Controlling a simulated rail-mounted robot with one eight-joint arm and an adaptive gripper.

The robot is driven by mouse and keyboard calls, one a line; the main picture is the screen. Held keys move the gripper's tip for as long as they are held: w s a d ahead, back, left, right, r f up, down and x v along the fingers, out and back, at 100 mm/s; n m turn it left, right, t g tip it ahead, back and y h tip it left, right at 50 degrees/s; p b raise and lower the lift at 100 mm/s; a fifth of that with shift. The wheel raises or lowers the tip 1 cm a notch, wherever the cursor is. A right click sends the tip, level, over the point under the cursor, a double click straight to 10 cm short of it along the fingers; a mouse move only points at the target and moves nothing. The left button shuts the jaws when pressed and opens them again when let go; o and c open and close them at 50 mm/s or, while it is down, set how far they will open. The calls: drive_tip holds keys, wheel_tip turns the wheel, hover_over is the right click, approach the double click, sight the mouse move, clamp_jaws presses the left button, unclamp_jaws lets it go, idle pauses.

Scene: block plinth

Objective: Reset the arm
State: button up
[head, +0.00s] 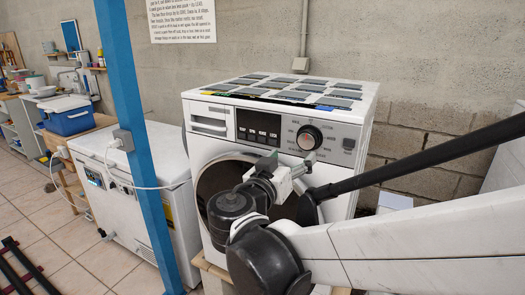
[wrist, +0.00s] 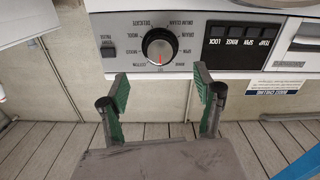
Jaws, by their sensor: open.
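My gripper (wrist: 161,90) is open and empty in the wrist view, its two green-padded fingers apart. In the head view my gripper (head: 290,165) is in front of the white washing machine (head: 362,125), just below its control panel. The round dial (head: 309,138) has a red mark. In the wrist view the dial (wrist: 160,47) lies beyond the gap between the fingertips, which look clear of it. My arm hides part of the machine's dark round door (head: 215,178) and lower front.
A blue post (head: 135,130) stands left of the machine, beside a white chest freezer (head: 120,180). A concrete block wall (head: 430,60) is behind. Flat dark panels (head: 292,94) lie on the machine's top.

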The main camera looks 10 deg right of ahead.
drive_tip(key=shift+s+a, duration=0.35)
drive_tip(key=shift+s, duration=0.15)
drive_tip(key=s+d+f+n+g+y, duration=0.2)
drive_tip(key=s+d+f+g+y, duration=0.1)
drive_tip(key=s+d+f+g, duration=0.55)
drive_tip(key=s+a+f+n+y, duration=0.1)
drive_tip(key=s+f+n+y, duration=0.2)
drive_tip(key=s, duration=0.7)
drive_tip(key=shift+a+f+t+y, duration=0.25)
drive_tip(key=shift+f+t+y, duration=0.2)
drive_tip(key=shift+f+y, duration=1.3)
drive_tip(key=shift+r+y, duration=0.45)
drive_tip(key=shift+r, duration=0.05)
